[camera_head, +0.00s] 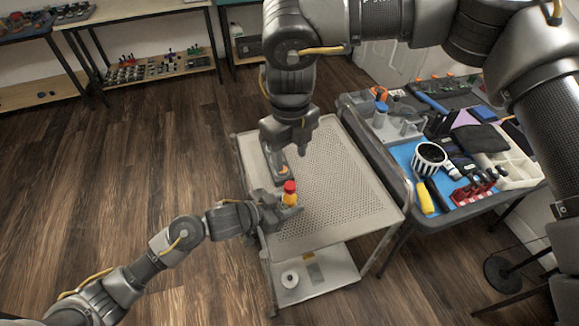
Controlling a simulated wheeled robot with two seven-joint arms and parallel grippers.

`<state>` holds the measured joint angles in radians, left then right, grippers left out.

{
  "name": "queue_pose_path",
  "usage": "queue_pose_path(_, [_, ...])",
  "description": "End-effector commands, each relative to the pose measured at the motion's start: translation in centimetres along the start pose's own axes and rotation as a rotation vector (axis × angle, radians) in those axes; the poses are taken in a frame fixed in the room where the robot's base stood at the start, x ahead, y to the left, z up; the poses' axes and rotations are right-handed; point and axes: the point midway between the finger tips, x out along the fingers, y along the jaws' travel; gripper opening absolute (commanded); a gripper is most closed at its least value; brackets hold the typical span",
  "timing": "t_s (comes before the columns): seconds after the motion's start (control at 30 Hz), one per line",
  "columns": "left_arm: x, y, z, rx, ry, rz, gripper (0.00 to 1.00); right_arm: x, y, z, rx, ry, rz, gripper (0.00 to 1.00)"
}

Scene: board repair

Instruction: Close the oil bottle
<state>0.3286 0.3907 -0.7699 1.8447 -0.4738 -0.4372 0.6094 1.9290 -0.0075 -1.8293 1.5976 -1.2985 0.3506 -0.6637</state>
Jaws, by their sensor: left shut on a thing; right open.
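The oil bottle (289,198) is small and yellow-orange with a red cap (290,186) at its top. It stands roughly upright above the left part of the perforated cart top. My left gripper (282,203) is shut on the bottle from the left, below the cap. My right gripper (288,147) hangs above and behind the bottle, pointing down, open and apart from it. Whether the cap is seated tightly is too small to tell.
A roll (290,278) sits on the lower shelf. At right, a tool table holds a striped cup (429,158), a yellow-handled tool (425,198) and trays.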

Motion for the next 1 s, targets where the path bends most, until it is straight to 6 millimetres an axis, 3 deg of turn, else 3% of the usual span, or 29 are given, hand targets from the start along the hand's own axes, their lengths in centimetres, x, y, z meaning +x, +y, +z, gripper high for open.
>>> queue_pose_path(0.2, [0.0, 0.0, 0.0, 0.0, 0.0, 0.0, 0.0, -1.9, 0.0, 0.0, 0.0, 0.0, 0.0, 0.5])
queue_pose_path(0.5, [0.0, 0.0, 0.0, 0.0, 0.0, 0.0, 0.0, -2.1, 0.0, 0.0, 0.001, 0.001, 0.001, 0.5])
queue_pose_path(0.53, [0.0, 0.0, 0.0, 0.0, 0.0, 0.0, 0.38, -2.1, 0.0, 0.0, 0.001, 0.001, 0.001, 0.5])
queue_pose_path(0.7, [0.0, 0.0, 0.0, 0.0, 0.0, 0.0, 0.6, -2.0, 0.0, 0.0, 0.001, 0.001, 0.001, 0.5])
queue_pose_path(1.0, [-0.1, 0.0, 0.0, 0.0, 0.0, 0.0, 0.62, -2.0, 0.0, 0.0, 0.0, 0.001, 0.001, 0.5])
